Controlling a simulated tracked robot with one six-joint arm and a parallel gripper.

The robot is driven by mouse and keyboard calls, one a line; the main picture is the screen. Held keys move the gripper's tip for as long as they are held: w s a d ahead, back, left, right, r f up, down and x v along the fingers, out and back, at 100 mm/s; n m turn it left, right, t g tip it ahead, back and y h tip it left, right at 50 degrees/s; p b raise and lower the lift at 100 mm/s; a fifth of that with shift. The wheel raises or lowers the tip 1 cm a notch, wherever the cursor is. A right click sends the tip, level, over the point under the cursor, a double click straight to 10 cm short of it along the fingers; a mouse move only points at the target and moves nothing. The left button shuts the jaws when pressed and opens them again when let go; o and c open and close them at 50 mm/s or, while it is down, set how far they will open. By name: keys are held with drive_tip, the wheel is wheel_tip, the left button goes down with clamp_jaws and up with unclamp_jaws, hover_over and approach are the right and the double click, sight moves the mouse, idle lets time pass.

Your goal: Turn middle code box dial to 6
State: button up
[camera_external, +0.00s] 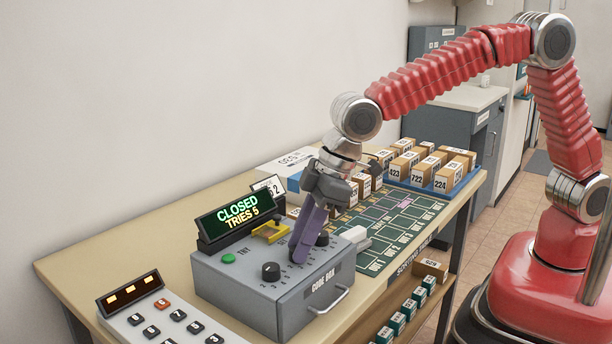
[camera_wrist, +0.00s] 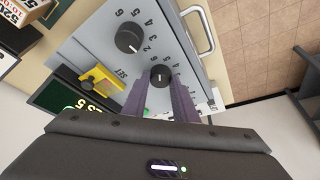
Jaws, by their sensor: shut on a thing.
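The grey code box (camera_external: 220,290) sits on the table with black dials along its top. The left dial (camera_external: 270,271) and right dial (camera_external: 322,238) show in the external view. My gripper (camera_external: 302,255) reaches down between them with its purple fingers, hiding the middle dial there. In the wrist view, the middle dial (camera_wrist: 160,77) sits between my fingertips (camera_wrist: 160,86), which are shut on it. I cannot tell for sure which number its mark points to. The right dial (camera_wrist: 129,37) stands clear beside it; the left dial is hidden.
The display (camera_external: 237,213) reads "CLOSED TRIES 5". A keypad (camera_external: 165,318) stands left; parcels in a blue tray (camera_external: 436,187) stand back right.

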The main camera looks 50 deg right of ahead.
drive_tip(key=shift+w+n+g, duration=0.1)
drive_tip(key=shift+n+g, duration=0.3)
drive_tip(key=shift+n, duration=0.7)
drive_tip(key=shift+y, duration=0.3)
drive_tip(key=o, duration=1)
drive_tip(key=shift+o, duration=0.2)
drive_tip(key=shift+d+r, duration=0.1)
drive_tip(key=shift+r, duration=0.05)
drive_tip(key=v, duration=1.3)
drive_tip(key=shift+r, duration=0.2)
drive_tip(key=shift+o, duration=0.2)
